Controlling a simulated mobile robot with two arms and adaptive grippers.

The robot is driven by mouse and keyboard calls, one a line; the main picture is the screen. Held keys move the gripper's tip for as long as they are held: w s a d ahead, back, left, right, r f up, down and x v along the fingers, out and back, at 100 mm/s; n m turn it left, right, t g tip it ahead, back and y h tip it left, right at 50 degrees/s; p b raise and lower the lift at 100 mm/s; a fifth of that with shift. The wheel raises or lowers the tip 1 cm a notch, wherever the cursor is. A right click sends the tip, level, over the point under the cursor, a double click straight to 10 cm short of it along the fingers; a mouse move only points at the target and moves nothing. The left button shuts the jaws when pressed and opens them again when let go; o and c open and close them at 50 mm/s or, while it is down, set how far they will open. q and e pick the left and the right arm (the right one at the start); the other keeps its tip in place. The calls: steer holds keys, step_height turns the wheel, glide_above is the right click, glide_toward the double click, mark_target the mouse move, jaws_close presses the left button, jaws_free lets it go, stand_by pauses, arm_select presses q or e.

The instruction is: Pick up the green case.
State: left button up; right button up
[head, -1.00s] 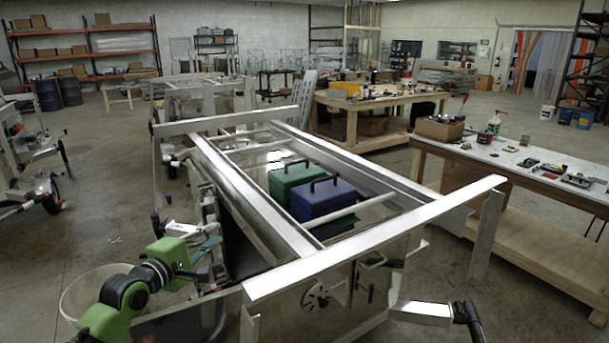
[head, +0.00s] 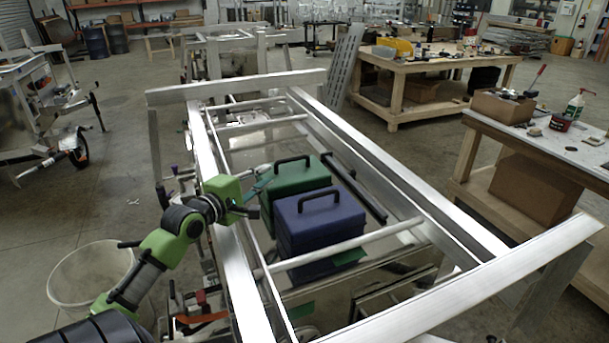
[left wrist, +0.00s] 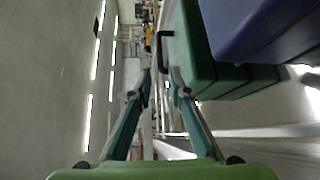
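The green case (head: 298,178) has a black handle (head: 292,160) on top and stands inside the aluminium trailer frame (head: 232,270). A blue case (head: 322,222) with its own black handle stands in front of it. My left gripper (head: 257,187) is at the left side of the green case, its fingers pointing towards it. In the left wrist view, the fingertips (left wrist: 161,78) are apart with nothing between them. The green case (left wrist: 190,50) is to the right there, its handle (left wrist: 160,45) ahead of the fingertips. My right gripper is not in view.
A crossbar (head: 330,250) runs across the trailer close to the blue case. A dark bar (head: 352,187) lies right of the cases. A pale bin (head: 90,275) stands on the floor at left. Workbenches (head: 430,62) stand at the back and right.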

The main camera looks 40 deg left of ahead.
mark_target(291, 161)
arm_select(q)
steer(key=x, duration=0.1)
steer(key=p+x, duration=0.1)
steer(key=x, duration=0.1)
steer(key=shift+w+a+r, duration=0.3)
steer(key=x, duration=0.2)
steer(key=shift+w+f+p, duration=0.2)
steer(key=shift+w+p, duration=0.15)
steer(key=shift+p, duration=0.05)
steer(key=shift+w+f, duration=0.25)
steer(key=shift+w, duration=0.45)
steer(key=shift+w+r, duration=0.1)
steer(key=shift+w+a+r+p, duration=0.1)
steer(key=shift+w+p, duration=0.25)
steer(key=shift+p, duration=0.25)
steer(key=p+x, duration=0.1)
steer(key=x, duration=0.2)
steer(key=shift+w+f, duration=0.25)
steer(key=shift+w, duration=0.15)
steer(key=shift+w+f, duration=0.1)
steer(key=shift+w, duration=0.1)
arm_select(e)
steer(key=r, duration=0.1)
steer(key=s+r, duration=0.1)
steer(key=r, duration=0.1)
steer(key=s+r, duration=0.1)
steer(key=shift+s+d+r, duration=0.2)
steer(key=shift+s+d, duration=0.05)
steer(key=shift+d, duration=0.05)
